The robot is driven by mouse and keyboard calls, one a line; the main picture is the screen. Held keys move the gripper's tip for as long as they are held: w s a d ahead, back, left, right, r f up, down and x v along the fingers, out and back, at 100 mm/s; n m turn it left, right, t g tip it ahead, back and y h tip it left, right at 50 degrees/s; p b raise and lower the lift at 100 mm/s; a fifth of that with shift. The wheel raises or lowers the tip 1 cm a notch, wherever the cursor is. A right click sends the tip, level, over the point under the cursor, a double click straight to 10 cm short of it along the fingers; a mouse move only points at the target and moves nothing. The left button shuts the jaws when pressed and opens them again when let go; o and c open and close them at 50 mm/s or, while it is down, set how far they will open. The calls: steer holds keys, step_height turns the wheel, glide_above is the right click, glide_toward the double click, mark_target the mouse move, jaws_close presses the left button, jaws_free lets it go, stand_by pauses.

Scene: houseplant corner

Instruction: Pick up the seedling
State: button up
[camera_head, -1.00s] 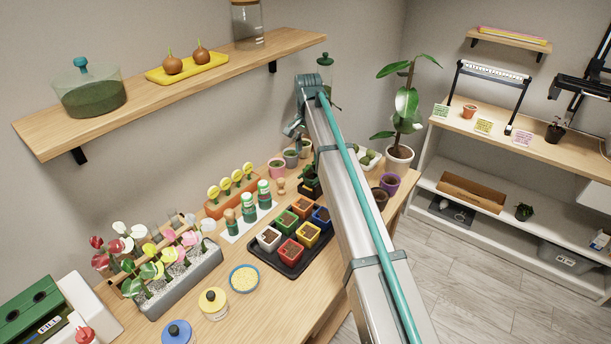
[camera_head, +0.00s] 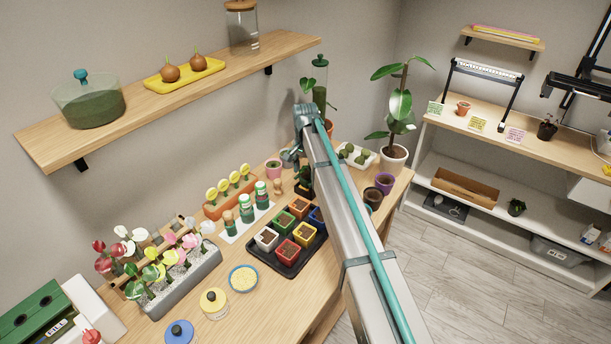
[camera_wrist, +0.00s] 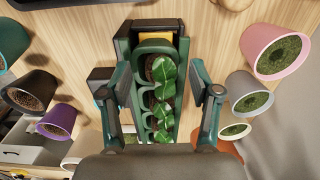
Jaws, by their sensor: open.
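In the wrist view a narrow dark green tray (camera_wrist: 142,60) has a row of round cells. Several seedlings with bright green leaves stand in it, the nearest to the top being one seedling (camera_wrist: 163,70). My gripper (camera_wrist: 160,92) is open, with one finger on each side of the tray. The fingers appear apart from the leaves; whether they touch the tray I cannot tell.
Pink (camera_wrist: 275,50), grey (camera_wrist: 248,98) and purple (camera_wrist: 60,122) pots stand close on both sides of my gripper. A black tray of coloured pots (camera_head: 288,268) lies in front on the bench. A wall shelf (camera_head: 130,112) hangs above.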

steer(key=c, duration=0.9)
steer(key=shift+o, duration=0.2)
steer(key=shift+r, duration=0.1)
